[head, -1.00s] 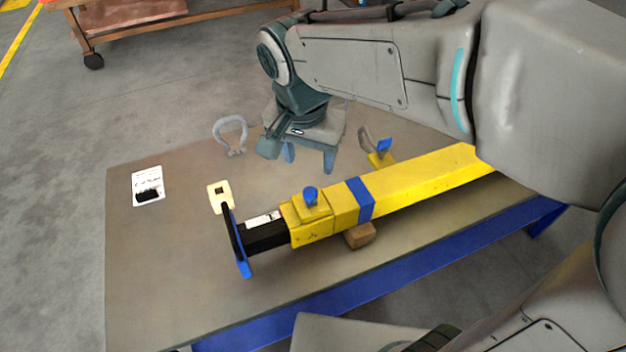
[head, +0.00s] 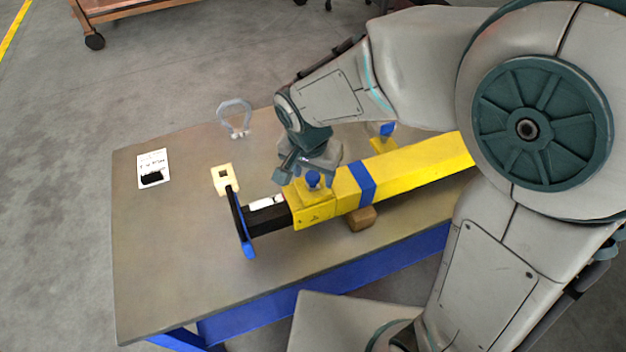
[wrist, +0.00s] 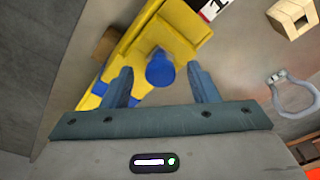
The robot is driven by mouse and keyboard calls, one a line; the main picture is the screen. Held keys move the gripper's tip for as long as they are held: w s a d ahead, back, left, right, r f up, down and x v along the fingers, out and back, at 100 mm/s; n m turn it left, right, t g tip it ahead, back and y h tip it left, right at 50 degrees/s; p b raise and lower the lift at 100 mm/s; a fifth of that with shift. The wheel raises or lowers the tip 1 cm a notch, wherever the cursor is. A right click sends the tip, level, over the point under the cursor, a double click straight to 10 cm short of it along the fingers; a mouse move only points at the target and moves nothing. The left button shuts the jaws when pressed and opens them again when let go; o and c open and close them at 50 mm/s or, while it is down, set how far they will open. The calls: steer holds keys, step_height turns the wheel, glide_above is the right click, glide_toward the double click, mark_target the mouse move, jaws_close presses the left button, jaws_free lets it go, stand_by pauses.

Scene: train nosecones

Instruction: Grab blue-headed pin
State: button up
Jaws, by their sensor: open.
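The blue-headed pin (head: 313,179) stands upright in the yellow block at the near end of the long yellow bar (head: 420,165). In the wrist view the round blue pin head (wrist: 160,70) lies between and just beyond my two fingertips. My gripper (wrist: 161,78) is open and empty, pointing down toward the pin. In the head view my gripper (head: 313,172) is right at the pin, with its fingers largely hidden. A second blue-topped piece (head: 387,130) stands farther along, behind the bar.
The bar rests on a brown block (head: 361,218) on the grey table (head: 180,270). A black end piece with a blue plate (head: 243,232), a cream square block (head: 223,179), a white label card (head: 153,168) and a grey shackle (head: 235,118) are nearby.

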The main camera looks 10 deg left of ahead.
steer(key=shift+f, duration=0.75)
steer(key=c, duration=1)
steer(key=shift+w+r, duration=0.1)
